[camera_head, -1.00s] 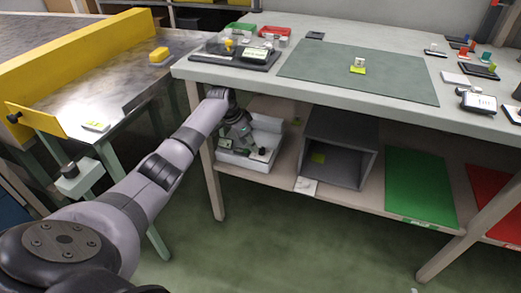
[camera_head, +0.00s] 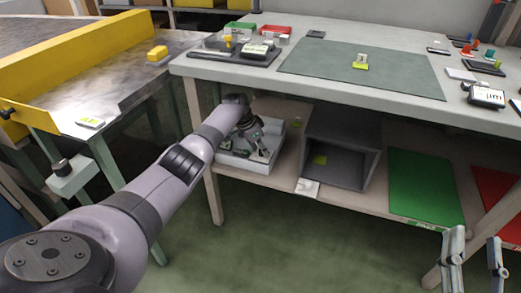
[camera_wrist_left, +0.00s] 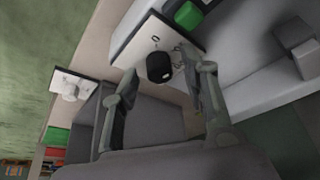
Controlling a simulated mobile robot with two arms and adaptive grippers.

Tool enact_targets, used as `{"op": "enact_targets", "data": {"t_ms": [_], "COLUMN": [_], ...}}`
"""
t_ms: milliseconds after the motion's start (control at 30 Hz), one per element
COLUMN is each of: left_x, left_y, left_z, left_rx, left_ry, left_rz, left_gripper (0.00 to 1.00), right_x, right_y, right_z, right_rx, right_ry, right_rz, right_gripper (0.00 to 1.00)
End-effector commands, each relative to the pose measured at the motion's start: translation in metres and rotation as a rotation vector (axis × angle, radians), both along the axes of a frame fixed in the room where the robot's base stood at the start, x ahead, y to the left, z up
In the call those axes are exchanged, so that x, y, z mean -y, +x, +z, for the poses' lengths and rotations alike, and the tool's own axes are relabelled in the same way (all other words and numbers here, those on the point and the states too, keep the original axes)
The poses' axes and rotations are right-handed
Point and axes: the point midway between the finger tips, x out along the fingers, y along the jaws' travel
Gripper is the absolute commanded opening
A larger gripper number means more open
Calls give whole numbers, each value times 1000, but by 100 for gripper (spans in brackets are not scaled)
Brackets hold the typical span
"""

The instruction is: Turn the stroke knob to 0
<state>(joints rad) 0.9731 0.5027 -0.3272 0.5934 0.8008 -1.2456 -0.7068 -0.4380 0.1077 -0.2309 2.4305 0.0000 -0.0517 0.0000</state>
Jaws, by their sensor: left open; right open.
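A round black knob (camera_wrist_left: 159,66) stands on a white plate (camera_wrist_left: 141,40) with small dark marks, in the left wrist view. I cannot read the marks or its setting. My left gripper (camera_wrist_left: 167,76) is open, one finger on each side of the knob in this view; contact cannot be told. In the head view my left gripper (camera_head: 250,124) is at the white bin (camera_head: 243,164) on the lower shelf, small and partly hidden. Another black knob (camera_head: 61,167) is on a pale box under the left machine. My right gripper (camera_head: 474,241) is open and empty at bottom right.
A grey open box (camera_head: 343,150) stands right of the bin, with a small white plate (camera_head: 307,187) before it. Green (camera_head: 424,186) and red (camera_head: 496,195) panels lie farther right. The workbench (camera_head: 400,110) is above the shelf. The floor in front is clear.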

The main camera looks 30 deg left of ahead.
Motion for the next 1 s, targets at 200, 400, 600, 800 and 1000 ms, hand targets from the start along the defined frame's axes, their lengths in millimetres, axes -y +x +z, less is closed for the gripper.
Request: {"op": "enact_targets", "data": {"t_ms": [200, 400, 600, 800, 1000], "left_x": [1, 1, 0, 0, 0], "left_y": [1, 1, 0, 0, 0], "left_z": [-1, -1, -1, -1, -1], "left_rx": [0, 0, 0, 0, 0], "left_ry": [0, 0, 0, -1, -1], "left_rz": [-1, 0, 0, 0, 0], "left_gripper": [41, 38, 24, 11, 0], "right_x": [0, 0, 0, 0, 0], "right_y": [-2, -2, -1, -1, -1], "right_z": [5, 4, 4, 4, 4], "right_rx": [25, 24, 23, 23, 22], "right_ry": [7, 7, 7, 7, 6], "right_rz": [1, 1, 1, 1, 1], "right_gripper": [41, 41, 41, 41, 41]}}
